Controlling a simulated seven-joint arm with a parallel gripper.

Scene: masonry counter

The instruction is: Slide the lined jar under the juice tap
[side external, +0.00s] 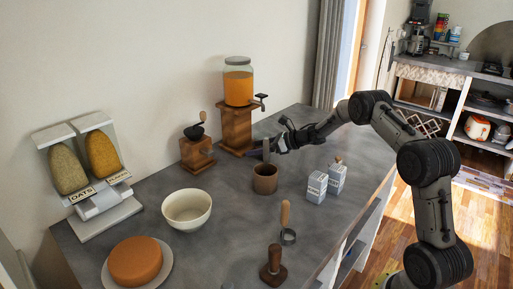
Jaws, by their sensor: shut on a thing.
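The juice dispenser (238,82) is a glass jar of orange juice on a wooden stand (236,128) near the wall. My gripper (268,150) reaches in from the right, low over the counter, just right of the stand's foot and a little below the tap in the picture. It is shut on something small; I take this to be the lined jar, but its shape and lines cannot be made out. A brown pot (265,180) with an upright greyish piece above it stands in front and hides part of the fingers.
A wooden grinder (197,150) stands left of the dispenser. A cream bowl (187,208), an orange cake (136,261), a cereal dispenser (97,185) and wooden-handled tools (273,266) occupy the nearer counter.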

